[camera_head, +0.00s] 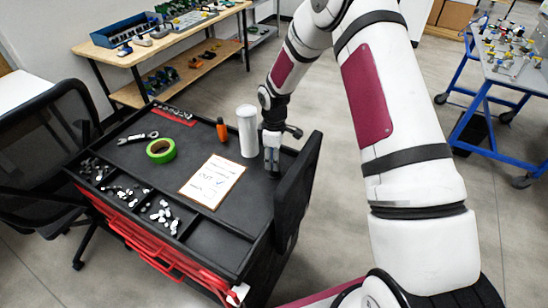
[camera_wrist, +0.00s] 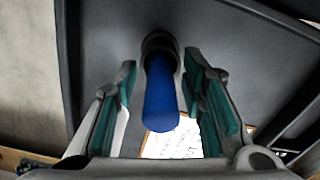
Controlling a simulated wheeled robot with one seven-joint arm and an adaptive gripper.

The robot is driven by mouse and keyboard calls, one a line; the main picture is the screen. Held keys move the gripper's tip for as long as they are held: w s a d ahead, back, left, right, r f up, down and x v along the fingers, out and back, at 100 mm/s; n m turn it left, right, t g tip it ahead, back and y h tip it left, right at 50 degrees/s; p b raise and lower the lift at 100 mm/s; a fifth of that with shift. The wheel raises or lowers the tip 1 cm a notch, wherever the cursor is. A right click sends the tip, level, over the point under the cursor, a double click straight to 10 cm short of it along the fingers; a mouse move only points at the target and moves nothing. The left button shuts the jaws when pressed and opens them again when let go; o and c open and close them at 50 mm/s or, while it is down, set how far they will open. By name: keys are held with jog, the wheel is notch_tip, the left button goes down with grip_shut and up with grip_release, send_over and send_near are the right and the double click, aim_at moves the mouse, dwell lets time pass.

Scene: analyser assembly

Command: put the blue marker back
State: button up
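The blue marker (camera_wrist: 161,98) shows in the wrist view, standing between my gripper's fingers with its far end at a dark round ring (camera_wrist: 160,44) on the black cart top. Whether that end sits inside the ring or is the marker's own dark cap, I cannot tell. My gripper (camera_wrist: 159,78) is open, with a green-padded finger on each side of the marker and a visible gap on both sides. In the head view my gripper (camera_head: 272,165) points down over the right part of the cart top. The marker is not discernible there.
The black cart (camera_head: 200,232) has a raised panel (camera_head: 299,190) just right of my gripper. A white cylinder (camera_head: 247,132) stands close left of it. A clipboard with paper (camera_head: 212,181), an orange-handled tool (camera_head: 221,130), green tape (camera_head: 161,150) and a wrench (camera_head: 138,138) are farther left.

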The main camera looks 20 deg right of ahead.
notch_tip(320, 180, up, 12)
jog(key=shift+r+b, duration=0.1)
jog(key=shift+b, duration=0.55)
jog(key=s+r+m+t+h, duration=0.1)
jog(key=s+r+m, duration=0.2)
jog(key=s+r, duration=0.5)
jog(key=s+r+m+t, duration=0.2)
jog(key=s+r, duration=0.2)
jog(key=r, duration=0.7)
jog(key=s+r+m+t, duration=0.1)
jog(key=s+r+m, duration=0.1)
jog(key=s, duration=0.7)
jog(key=s+r+m+t+y, duration=0.1)
jog(key=s+r+m, duration=0.2)
jog(key=s, duration=0.6)
jog(key=shift+s+r+m+t, duration=0.25)
jog(key=shift+r+m+t, duration=0.1)
jog(key=shift+m, duration=0.65)
